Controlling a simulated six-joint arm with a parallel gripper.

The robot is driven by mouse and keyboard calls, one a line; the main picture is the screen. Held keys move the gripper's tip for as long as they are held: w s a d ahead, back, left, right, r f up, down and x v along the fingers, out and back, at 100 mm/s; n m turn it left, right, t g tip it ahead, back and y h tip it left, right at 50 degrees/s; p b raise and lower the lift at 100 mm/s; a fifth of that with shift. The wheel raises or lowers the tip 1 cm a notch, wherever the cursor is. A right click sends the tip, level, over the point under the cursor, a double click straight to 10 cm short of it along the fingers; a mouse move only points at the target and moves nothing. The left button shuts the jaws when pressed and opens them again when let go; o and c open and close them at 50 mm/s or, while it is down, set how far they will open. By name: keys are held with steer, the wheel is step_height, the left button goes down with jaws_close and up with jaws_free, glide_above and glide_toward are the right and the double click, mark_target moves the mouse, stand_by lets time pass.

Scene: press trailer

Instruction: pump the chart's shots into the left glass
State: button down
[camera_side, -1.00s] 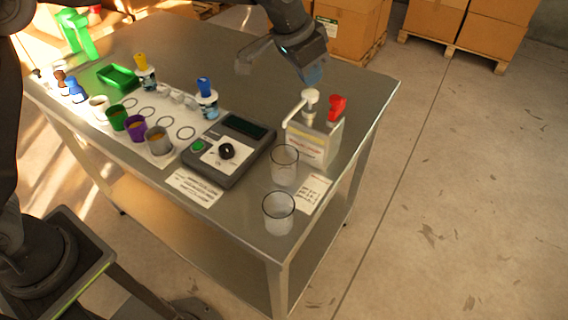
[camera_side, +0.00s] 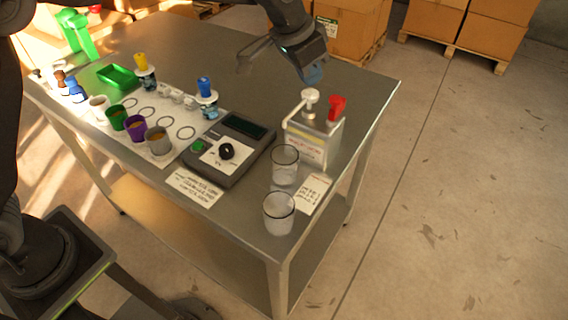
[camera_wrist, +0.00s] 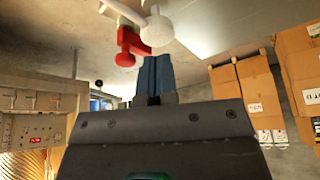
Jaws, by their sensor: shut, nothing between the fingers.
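A pale dispenser box (camera_side: 314,142) stands near the right edge of the table, with a white pump head and spout (camera_side: 310,97) on top and a red knob (camera_side: 337,106) beside it. In the wrist view the white pump head (camera_wrist: 160,30) and red knob (camera_wrist: 128,48) lie just beyond my fingers. My gripper (camera_side: 314,76) is shut and empty, just above and behind the pump head, apparently apart from it. One clear glass (camera_side: 285,166) stands in front of the dispenser, another (camera_side: 278,213) nearer the table's front corner. Their contents are unclear. A printed card (camera_side: 311,191) lies beside them, unreadable here.
A grey console (camera_side: 229,152) with a black dial and green button lies left of the glasses. Further left are several coloured cups, bottles with yellow and blue tops, and a green tray (camera_side: 118,76). The table's back middle is clear.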

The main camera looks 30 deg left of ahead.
mark_target(311, 91)
steer(key=shift+f, duration=0.1)
stand_by(0.4)
steer(key=shift+f, duration=1.55)
steer(key=shift+r, duration=1.6)
steer(key=shift+f, duration=0.15)
steer(key=shift+f, duration=1.5)
steer(key=shift+r, duration=1.65)
